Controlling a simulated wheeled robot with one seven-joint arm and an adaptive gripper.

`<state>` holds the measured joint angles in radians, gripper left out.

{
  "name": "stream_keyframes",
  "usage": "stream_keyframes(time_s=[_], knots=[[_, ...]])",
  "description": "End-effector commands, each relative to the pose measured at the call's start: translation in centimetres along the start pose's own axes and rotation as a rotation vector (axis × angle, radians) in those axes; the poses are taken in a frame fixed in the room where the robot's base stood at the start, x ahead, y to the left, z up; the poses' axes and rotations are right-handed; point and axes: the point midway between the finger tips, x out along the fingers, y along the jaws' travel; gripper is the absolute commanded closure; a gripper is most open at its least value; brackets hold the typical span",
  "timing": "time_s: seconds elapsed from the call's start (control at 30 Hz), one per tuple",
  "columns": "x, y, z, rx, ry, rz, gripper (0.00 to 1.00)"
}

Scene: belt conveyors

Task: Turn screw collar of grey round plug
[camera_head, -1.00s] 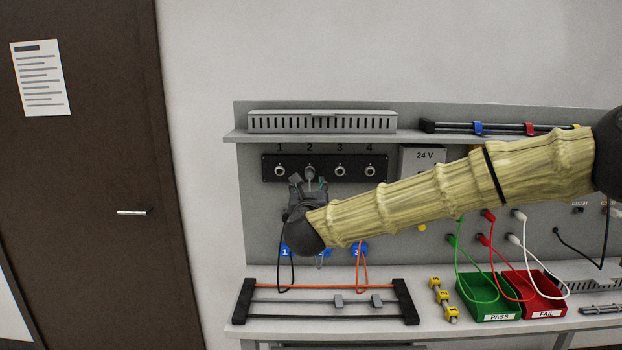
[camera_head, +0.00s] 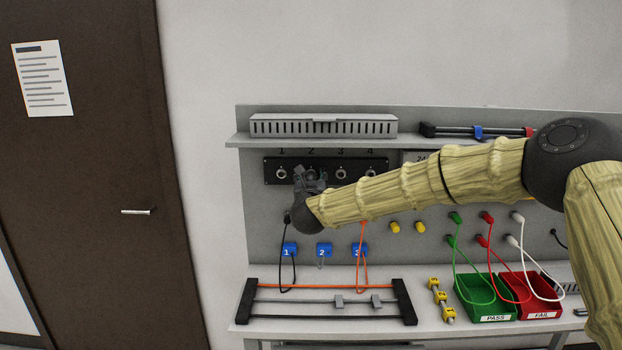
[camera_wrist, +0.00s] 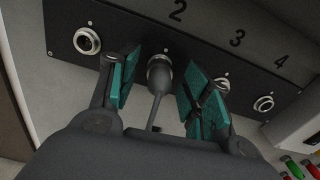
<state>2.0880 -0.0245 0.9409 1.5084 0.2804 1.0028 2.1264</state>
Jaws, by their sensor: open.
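The grey round plug (camera_wrist: 159,73) sits at socket 2 of the black numbered panel (camera_head: 380,169), with its grey cable hanging down from it in the wrist view. My gripper (camera_head: 311,174) is at the panel in front of socket 2 and hides most of the plug in the head view. In the wrist view my gripper (camera_wrist: 158,82) is open, with one teal-padded finger on each side of the plug. Gaps show between the pads and the plug. The plug's collar seems to be its wider ring near the panel.
Free round sockets 1 (camera_wrist: 87,41), 3 (camera_wrist: 222,83) and 4 (camera_wrist: 264,103) flank the plug. A slotted grey duct (camera_head: 322,125) lies on the shelf above. Cables (camera_head: 363,265) hang below, over a rack (camera_head: 335,320) on the bench. Green (camera_head: 487,306) and red bins stand right.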

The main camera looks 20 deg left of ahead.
Motion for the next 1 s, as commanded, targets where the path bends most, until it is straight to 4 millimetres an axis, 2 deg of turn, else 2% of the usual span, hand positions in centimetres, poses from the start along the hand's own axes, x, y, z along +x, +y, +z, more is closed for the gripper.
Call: stream_keyframes(time_s=[0.2, 0.4, 0.47, 1.0], knots=[[0.00, 0.00, -0.04, 0.000, 0.000, 0.000, 0.54], [-0.01, 0.00, -0.03, 0.000, 0.000, 0.000, 0.90], [-0.01, -0.01, -0.03, 0.000, 0.000, 0.000, 0.99], [-0.02, -0.02, -0.23, -0.084, 0.000, -0.001, 1.00]])
